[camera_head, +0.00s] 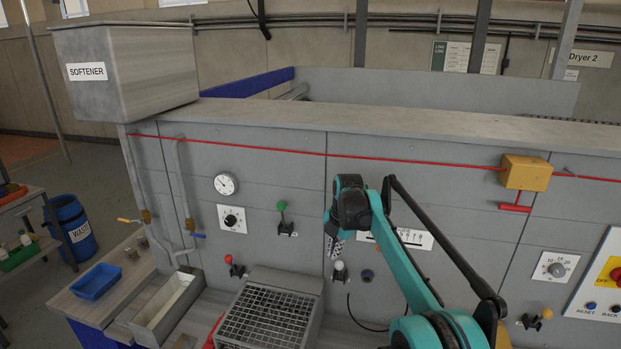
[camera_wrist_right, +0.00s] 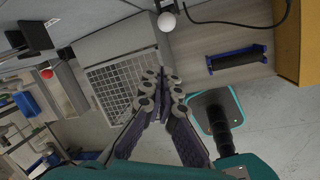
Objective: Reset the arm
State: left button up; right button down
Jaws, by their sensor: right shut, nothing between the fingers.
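My right arm, teal and black, rises from the lower right in the head view. Its wrist is bent downward in front of the grey machine panel (camera_head: 265,170). My right gripper (camera_head: 335,247) hangs below the wrist, partly hidden by the arm. In the right wrist view the two dark fingers of the right gripper (camera_wrist_right: 162,82) come together with nothing held between them. They appear in front of the wire grate (camera_wrist_right: 112,88). My left gripper is not in view.
A white-knobbed lever (camera_head: 340,269) is close to the right gripper. A green-knobbed lever (camera_head: 283,208) and red-knobbed lever (camera_head: 232,264) stand left. A yellow box (camera_head: 526,172) hangs on a red cord. A blue tray (camera_head: 96,281) sits on the left bench.

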jog(key=s+d+f+m+t+b, duration=0.1)
jog(key=s+d+f+m+b, duration=0.2)
jog(key=s+m+b, duration=0.5)
jog(key=s+d+f+m+t+b, duration=0.1)
jog(key=s+d+f+m+b, duration=0.3)
jog(key=s, duration=0.7)
pick_arm(q)
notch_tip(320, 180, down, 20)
jog(key=b, duration=0.7)
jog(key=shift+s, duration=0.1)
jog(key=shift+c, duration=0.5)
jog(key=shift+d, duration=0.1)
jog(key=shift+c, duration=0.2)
pick_arm(e)
jog(key=s+d+f+m+t+h, duration=0.1)
jog(key=s+d+f+m+t, duration=0.1)
jog(key=s+f+m, duration=1.2)
jog(key=s+f, duration=0.4)
jog(key=s, duration=0.2)
jog(key=shift+f+m, duration=0.25)
jog(key=shift+m, duration=0.15)
